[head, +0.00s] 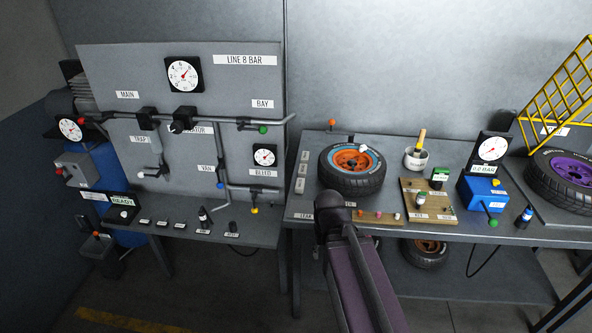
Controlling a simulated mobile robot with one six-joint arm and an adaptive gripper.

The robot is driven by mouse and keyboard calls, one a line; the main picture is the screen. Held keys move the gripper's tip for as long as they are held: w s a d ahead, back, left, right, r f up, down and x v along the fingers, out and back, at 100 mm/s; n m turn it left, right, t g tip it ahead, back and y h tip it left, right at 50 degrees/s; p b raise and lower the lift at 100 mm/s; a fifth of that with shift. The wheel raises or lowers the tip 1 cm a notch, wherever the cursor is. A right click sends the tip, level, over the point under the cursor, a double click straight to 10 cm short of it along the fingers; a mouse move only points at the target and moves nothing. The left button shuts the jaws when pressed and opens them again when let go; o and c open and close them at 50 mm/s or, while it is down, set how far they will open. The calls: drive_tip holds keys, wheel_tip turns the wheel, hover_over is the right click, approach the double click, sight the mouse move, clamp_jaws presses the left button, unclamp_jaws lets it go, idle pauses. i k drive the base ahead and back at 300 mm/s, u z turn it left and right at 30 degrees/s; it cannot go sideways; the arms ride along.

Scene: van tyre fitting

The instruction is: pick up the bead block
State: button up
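I cannot pick out the bead block for certain in the head view. A blue-banded tyre on an orange rim (352,166) lies flat on the right bench, with a small pale and dark piece (359,148) at its far side, too small to identify. My gripper's fingers do not show.
A strip with coloured caps (380,216) lies at the bench's front edge. A white pot with a brush (416,158), a blue gauge unit (483,193) and a purple-rimmed tyre (566,178) stand rightward. A pipe panel (190,130) stands left. A gap separates the benches.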

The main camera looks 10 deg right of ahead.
sight(302, 168)
drive_tip(key=z, duration=0.1)
drive_tip(key=i, duration=0.9)
drive_tip(key=u, duration=0.05)
